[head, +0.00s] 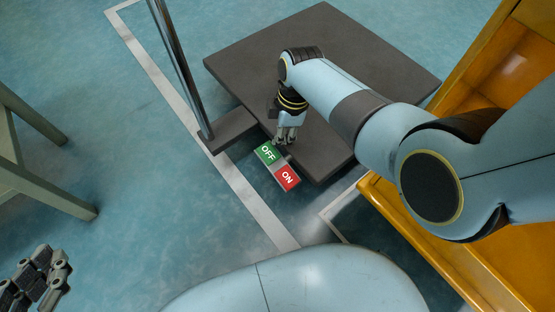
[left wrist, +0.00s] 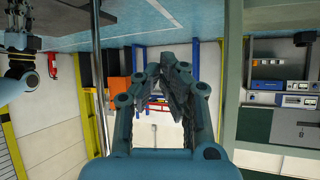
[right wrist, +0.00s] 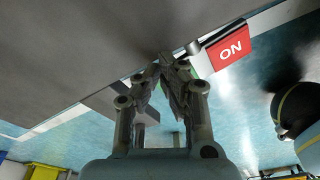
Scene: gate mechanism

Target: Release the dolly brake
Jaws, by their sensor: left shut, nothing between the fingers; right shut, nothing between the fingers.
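The dolly (head: 345,65) is a flat dark grey platform on the floor in the head view. Its brake pedal has a green OFF half (head: 267,153) and a red ON half (head: 287,177) at the dolly's near-left edge. My right gripper (head: 276,143) is shut and empty, fingertips at the OFF half; I cannot tell whether they touch it. In the right wrist view the red ON half (right wrist: 231,49) shows right of the fingers, and the green half is mostly hidden behind them. My left gripper (head: 62,262) is shut and empty at the lower left, away from the dolly.
A metal handle post (head: 178,65) rises from the dolly's left side. An orange-yellow structure (head: 440,245) stands close on the right. A grey-green frame leg (head: 45,190) is at the left. A pale line (head: 165,90) crosses the open blue floor.

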